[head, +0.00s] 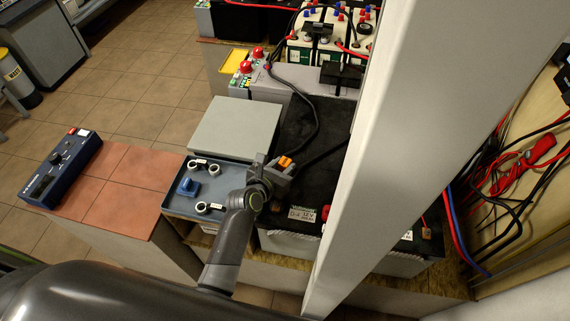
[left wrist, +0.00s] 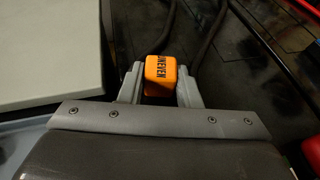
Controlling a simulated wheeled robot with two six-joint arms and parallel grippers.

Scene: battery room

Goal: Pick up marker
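The marker (head: 286,162) is a small orange block over the black top of a large battery (head: 312,125). In the left wrist view the marker (left wrist: 161,76) shows the dark word "UNEVEN". My left gripper (head: 279,166) has one finger on each side of the marker, and both fingers look close against it. In the left wrist view the left gripper (left wrist: 160,84) appears shut on the marker. I cannot tell whether the marker touches the battery top. My right gripper is not in view.
A blue-grey tray (head: 176,207) with rings and a blue piece lies left of the gripper. A grey lid (head: 234,128) is behind it. A pale post (head: 400,130) stands close on the right. Black cables (head: 318,125) cross the battery. A blue meter (head: 62,167) sits far left.

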